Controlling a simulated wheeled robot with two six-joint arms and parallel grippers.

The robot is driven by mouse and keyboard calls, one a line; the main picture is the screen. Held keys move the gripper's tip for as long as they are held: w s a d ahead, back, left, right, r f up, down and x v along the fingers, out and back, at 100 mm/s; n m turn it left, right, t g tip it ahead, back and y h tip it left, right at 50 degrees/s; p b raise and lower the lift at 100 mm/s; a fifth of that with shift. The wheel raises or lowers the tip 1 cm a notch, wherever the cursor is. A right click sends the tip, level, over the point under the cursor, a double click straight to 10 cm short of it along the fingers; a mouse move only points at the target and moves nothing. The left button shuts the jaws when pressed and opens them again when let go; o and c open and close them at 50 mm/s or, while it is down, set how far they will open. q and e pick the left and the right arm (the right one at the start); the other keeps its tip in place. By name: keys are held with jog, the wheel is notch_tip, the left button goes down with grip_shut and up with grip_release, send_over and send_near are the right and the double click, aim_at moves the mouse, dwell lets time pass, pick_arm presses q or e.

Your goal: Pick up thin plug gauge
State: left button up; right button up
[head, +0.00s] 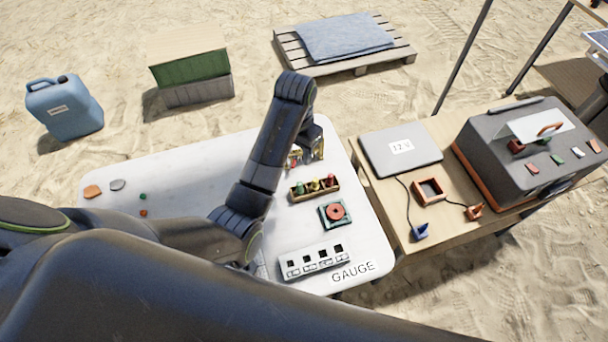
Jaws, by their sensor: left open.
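A small wooden rack (316,188) on the white table holds several small pieces with green, red and yellow tops. I cannot tell which of them, if any, is the thin plug gauge. A pale gauge block (313,262) with a row of dark square holes lies nearer to me, by the label "GAUGE" (353,271). My left gripper (305,157) is open just behind the rack, apart from it in the picture. My left arm partly hides it. My right gripper is not in view.
A green square piece with a red round part (335,213) lies between the rack and the gauge block. A wooden table (388,206) on the right carries a grey "12 V" box (400,150) and a large dark case (520,150).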

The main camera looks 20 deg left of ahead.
pick_arm(q)
notch_tip(320, 180, down, 2)
jog(key=s+b, duration=0.1)
jog(key=b, duration=0.2)
send_over(299, 184)
notch_tip(299, 184, down, 7)
jog(key=shift+s+r, duration=0.1)
jog(key=shift+s, duration=0.05)
notch_tip(299, 184, down, 2)
jog(key=shift+f, duration=0.8)
notch_tip(299, 184, down, 3)
jog(key=shift+f+p, duration=0.1)
jog(key=shift+p, duration=0.25)
jog(key=shift+w+f, duration=0.2)
jog(key=shift+f, duration=0.45)
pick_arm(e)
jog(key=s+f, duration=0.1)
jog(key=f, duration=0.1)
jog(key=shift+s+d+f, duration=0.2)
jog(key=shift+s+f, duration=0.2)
